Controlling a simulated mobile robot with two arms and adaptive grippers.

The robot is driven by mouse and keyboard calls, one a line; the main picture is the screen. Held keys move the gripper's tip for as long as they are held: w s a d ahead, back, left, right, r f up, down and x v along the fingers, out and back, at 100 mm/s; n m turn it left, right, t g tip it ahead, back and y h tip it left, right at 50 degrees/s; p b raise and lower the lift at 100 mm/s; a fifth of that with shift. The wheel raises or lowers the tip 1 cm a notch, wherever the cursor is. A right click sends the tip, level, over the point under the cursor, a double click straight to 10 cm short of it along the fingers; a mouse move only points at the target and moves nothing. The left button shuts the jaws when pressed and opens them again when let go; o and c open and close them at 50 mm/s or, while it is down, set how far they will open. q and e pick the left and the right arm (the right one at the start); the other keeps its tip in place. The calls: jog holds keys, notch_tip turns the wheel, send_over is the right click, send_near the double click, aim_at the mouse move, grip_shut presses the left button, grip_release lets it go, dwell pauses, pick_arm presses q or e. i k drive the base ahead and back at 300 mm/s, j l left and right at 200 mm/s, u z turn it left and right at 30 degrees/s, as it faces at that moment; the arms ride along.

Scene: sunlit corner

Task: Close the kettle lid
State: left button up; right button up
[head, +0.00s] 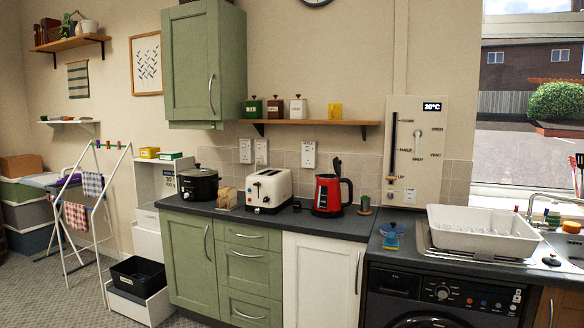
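The red kettle (327,197) stands upright on the dark worktop in the head view, between the white toaster and the corner of the counter. Its black handle is on its right side. A black piece that looks like its lid (337,166) sticks up above the kettle's top, so the lid appears raised. The detail is too small to tell its exact angle. Neither of my grippers is in view.
A white toaster (268,190) stands left of the kettle, with a black slow cooker (198,184) farther left. A wooden shelf (316,123) hangs above. The floor in front is mostly out of view.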

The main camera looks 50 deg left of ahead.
aim_at(337, 163)
jog(key=u, duration=1.45)
jog(key=i+u, duration=0.25)
jog(key=i, duration=1.7)
